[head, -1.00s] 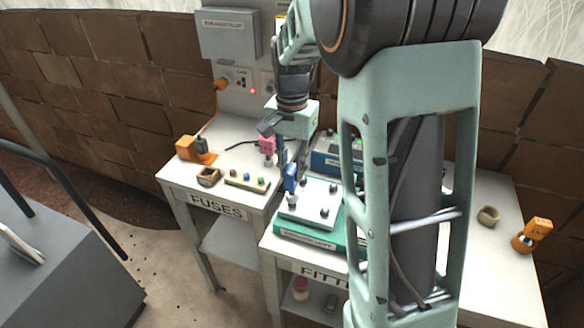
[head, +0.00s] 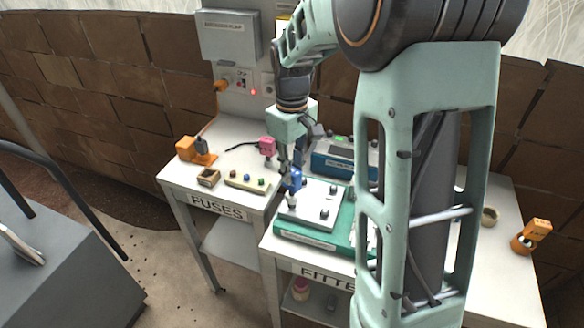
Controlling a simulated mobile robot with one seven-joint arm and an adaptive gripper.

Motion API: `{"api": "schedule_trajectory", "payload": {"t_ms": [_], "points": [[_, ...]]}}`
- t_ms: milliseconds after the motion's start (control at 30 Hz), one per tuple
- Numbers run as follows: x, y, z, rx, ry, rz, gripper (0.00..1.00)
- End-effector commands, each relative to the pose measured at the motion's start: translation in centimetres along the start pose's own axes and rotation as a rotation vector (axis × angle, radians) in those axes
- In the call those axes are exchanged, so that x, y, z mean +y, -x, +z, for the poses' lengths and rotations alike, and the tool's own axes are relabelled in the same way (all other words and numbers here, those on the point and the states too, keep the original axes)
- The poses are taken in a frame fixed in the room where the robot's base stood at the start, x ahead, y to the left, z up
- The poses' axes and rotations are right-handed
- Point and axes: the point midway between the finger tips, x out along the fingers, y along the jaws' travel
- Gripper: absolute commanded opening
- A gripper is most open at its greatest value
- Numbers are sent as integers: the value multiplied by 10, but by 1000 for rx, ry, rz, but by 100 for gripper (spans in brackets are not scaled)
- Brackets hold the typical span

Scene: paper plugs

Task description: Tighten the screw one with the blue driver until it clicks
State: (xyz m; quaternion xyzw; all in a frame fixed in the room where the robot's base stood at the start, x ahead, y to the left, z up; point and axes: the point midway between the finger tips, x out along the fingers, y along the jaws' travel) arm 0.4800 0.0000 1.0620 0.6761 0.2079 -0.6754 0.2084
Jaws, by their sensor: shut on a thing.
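My gripper (head: 292,166) is over the left part of the fitting bench and is shut on the blue driver (head: 296,179). The driver points down at the left side of a white plate (head: 313,211) on a green base (head: 292,233). A pale post or screw (head: 291,198) shows right under the driver; I cannot tell whether they touch. Dark screws (head: 324,214) stand on the plate to the right. I cannot read which screw is number one.
A blue box with a display (head: 341,163) stands behind the plate. A pink device (head: 267,146), a strip with coloured knobs (head: 247,183) and a small wooden box (head: 209,178) are on the fuses table. An orange tool (head: 532,236) sits far right.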

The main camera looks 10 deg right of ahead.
Motion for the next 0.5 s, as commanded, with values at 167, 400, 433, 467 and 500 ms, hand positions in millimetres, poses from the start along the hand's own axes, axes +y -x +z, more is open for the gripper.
{"api": "schedule_trajectory", "payload": {"t_ms": [167,400,433,467,500], "points": [[0,1,0,0,214,0,0],[0,1,0,0,503,-1,0],[0,1,0,0,534,-1,0],[0,1,0,0,560,-1,0],[0,1,0,0,590,-1,0]]}}
